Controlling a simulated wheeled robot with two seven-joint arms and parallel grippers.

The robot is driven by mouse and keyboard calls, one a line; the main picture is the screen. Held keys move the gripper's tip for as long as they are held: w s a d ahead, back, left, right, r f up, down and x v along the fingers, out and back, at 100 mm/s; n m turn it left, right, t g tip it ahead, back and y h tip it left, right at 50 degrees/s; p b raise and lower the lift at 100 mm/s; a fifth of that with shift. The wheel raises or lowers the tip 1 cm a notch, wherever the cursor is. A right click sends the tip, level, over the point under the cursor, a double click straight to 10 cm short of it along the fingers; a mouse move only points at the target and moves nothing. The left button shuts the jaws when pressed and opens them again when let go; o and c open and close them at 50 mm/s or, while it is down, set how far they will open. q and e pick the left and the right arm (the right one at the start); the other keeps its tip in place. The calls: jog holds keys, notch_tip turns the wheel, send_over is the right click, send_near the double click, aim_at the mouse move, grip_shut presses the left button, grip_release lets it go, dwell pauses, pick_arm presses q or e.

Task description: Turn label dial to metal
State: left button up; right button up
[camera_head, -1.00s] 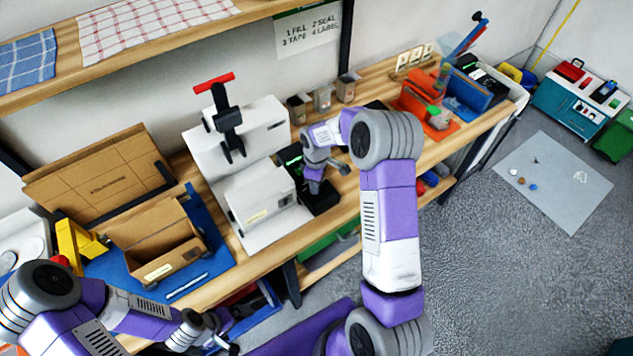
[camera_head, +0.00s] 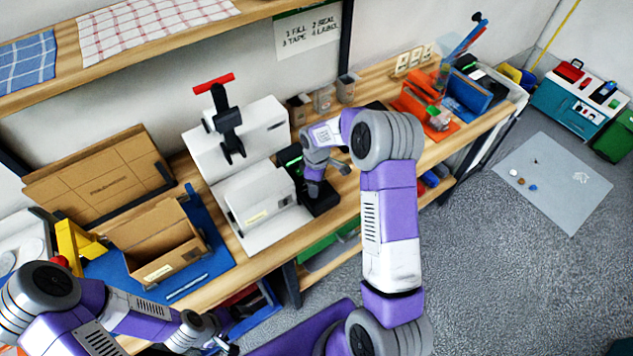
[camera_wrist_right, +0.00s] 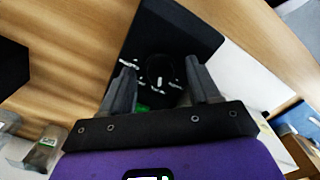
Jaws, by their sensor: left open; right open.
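The label dial (camera_wrist_right: 159,72) is a black knob with a white mark, on the black label device (camera_wrist_right: 172,32). Small white markings surround the dial; I cannot read them. In the head view the label device (camera_head: 324,201) stands on the wooden bench, partly covered by my right arm. My right gripper (camera_wrist_right: 163,82) is open, with one finger on each side of the dial; contact is not clear. A bit of green shows by the left fingertip. My left gripper (camera_head: 228,346) is open, low in the picture in front of the bench, away from the dial.
A white machine (camera_head: 262,201) with a red-handled lever stands left of the label device. An open cardboard box (camera_head: 160,268) is on a blue mat further left. Small bins (camera_head: 322,99) stand behind the device. An orange holder (camera_head: 420,97) is to the right.

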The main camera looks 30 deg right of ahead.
notch_tip(320, 180, up, 8)
jog(key=shift+f, duration=0.25)
pick_arm(q)
jog(key=shift+r, duration=0.2)
dwell(0.3)
